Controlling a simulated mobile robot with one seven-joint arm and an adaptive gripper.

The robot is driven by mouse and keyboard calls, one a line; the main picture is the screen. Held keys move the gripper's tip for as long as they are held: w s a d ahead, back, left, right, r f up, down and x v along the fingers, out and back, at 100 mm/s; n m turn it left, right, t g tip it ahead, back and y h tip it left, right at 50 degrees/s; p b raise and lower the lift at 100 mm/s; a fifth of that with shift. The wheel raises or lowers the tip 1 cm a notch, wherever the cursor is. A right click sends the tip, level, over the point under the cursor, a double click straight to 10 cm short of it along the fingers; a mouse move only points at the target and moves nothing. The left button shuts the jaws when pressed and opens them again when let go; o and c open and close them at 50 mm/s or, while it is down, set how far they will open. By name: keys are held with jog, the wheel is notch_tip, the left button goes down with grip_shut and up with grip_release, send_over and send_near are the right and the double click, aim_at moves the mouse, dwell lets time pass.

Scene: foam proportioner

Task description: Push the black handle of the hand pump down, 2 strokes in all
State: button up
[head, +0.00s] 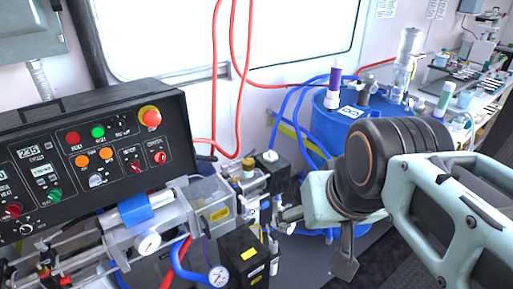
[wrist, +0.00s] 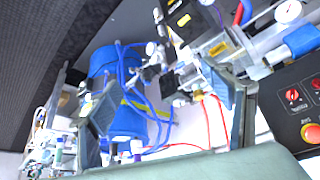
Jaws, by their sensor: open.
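I cannot clearly pick out the hand pump's black handle. A small dark lever-like part (head: 206,157) shows beside the red hose in the head view, but I cannot tell whether it is the handle. In the wrist view a dark part (wrist: 151,73) lies between my fingers, beyond them, among metal fittings; its identity is unclear. My gripper (head: 316,243) is open and empty, to the right of the metal fittings in the head view. Its two spread fingers also show in the wrist view (wrist: 165,108). No contact with anything is visible.
A black control panel (head: 95,150) with buttons stands at left. A blue drum (head: 335,120) with bottles on top stands behind my arm. Red hoses (head: 239,90) and blue hoses (head: 290,105) hang around the fittings. A black box (head: 243,257) and gauge (head: 218,276) sit low in front.

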grip_shut()
dwell(0.3)
dwell(1.3)
